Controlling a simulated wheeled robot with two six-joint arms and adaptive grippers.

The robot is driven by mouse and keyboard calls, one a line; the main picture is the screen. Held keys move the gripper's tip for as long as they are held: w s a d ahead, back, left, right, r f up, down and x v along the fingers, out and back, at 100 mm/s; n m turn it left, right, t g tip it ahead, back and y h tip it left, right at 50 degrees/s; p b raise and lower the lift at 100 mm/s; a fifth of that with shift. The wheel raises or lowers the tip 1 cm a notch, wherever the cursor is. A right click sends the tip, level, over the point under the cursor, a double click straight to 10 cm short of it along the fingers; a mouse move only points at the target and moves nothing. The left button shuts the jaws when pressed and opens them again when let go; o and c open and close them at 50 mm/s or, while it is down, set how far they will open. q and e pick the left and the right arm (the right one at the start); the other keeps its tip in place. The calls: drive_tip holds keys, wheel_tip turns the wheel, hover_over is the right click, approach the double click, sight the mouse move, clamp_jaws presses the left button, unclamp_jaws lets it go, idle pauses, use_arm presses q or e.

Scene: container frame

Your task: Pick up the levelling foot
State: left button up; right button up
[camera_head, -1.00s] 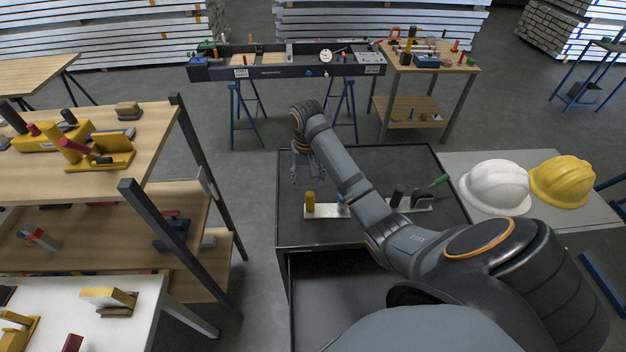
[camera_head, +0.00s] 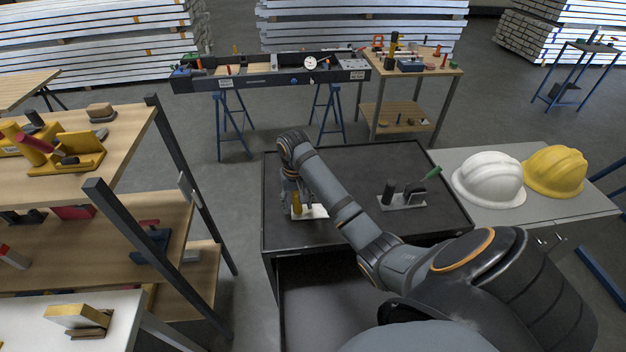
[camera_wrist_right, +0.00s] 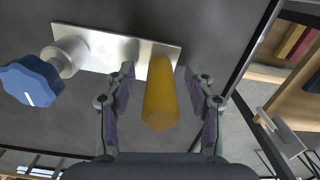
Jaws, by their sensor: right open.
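A small metal plate (camera_head: 317,212) lies on the dark cabinet top and carries an upright yellow cylinder (camera_head: 296,203) at its left end. In the right wrist view the plate (camera_wrist_right: 100,46) bears the yellow cylinder (camera_wrist_right: 160,98) and a blue knob (camera_wrist_right: 32,82) on a metal stem. I cannot tell for sure which of these is the levelling foot. My right gripper (camera_wrist_right: 160,88) is open, with one finger on each side of the yellow cylinder and visible gaps. In the head view my right arm hides the blue knob. My left gripper is out of view.
A second plate (camera_head: 404,202) with a black cylinder and a green-handled tool stands to the right on the cabinet (camera_head: 350,158). White (camera_head: 489,180) and yellow (camera_head: 555,172) helmets lie on the grey table further right. A wooden shelf rack (camera_head: 120,225) stands to the left.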

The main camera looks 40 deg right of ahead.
drive_tip(key=shift+w+f, duration=0.15)
clamp_jaws()
idle(0.5)
